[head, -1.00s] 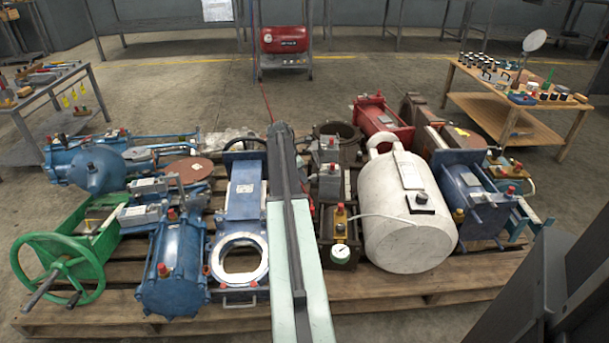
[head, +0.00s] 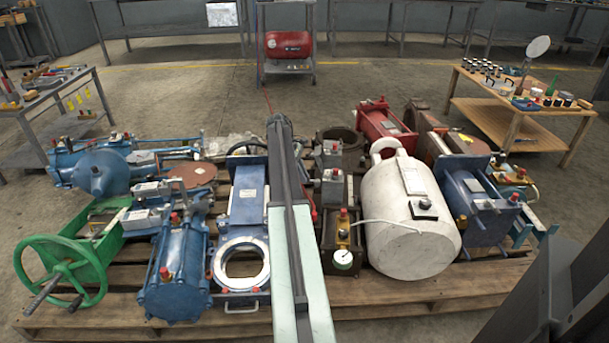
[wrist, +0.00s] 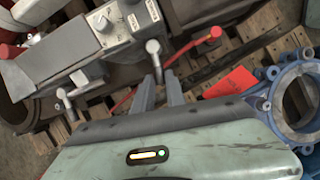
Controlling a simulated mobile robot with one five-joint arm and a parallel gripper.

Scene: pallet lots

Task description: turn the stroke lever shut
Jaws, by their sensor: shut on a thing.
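In the wrist view my gripper (wrist: 161,90) has its two grey fingers closed around a short silver stem with a rounded head (wrist: 153,47), which I take for the stroke lever. It stands beside a grey boxy unit (wrist: 118,22). A thin red rod with a red knob (wrist: 214,32) passes close behind the fingers; whether it joins the stem is hidden. In the head view my arm hides the gripper and the lever.
A similar silver-headed stem (wrist: 63,94) stands to the left. A blue flanged ring (wrist: 296,97) and a red tag (wrist: 230,82) are at right. Crowded machinery, including a white tank (head: 407,215) and a green handwheel (head: 62,270), fills the wooden pallet (head: 420,290).

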